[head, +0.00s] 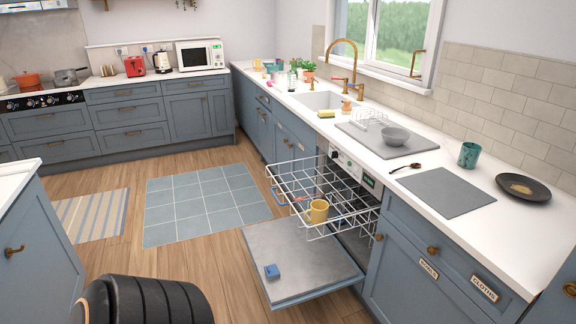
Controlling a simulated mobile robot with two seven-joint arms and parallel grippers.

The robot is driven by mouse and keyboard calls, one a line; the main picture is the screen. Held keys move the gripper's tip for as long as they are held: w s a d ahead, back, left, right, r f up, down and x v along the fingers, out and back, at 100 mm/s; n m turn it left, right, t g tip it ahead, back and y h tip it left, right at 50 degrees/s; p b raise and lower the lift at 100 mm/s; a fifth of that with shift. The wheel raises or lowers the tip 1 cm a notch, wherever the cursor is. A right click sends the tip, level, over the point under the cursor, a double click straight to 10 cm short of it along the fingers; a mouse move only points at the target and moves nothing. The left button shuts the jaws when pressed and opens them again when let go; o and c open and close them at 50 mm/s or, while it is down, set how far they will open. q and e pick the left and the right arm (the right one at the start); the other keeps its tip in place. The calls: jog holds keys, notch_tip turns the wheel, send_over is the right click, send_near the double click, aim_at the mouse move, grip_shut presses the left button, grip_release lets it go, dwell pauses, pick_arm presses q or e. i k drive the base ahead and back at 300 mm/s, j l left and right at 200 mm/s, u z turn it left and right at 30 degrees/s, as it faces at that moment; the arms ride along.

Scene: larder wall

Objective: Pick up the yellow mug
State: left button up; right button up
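The yellow mug (318,212) sits in the pulled-out wire rack (284,192) of the dishwasher, near the rack's front right part. It looks upright, with its handle toward the left. A thin red item lies in the rack just behind it. Neither of my grippers shows in the head view, and nothing touches the mug except the rack.
The dishwasher door (300,265) is folded down, with a small blue block (272,271) on it. The counter above holds a grey bowl (395,136), a teal cup (468,155), a dark plate (523,188) and a grey mat (446,193).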

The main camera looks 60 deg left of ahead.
aim_at(315, 214)
jog(key=u, duration=1.65)
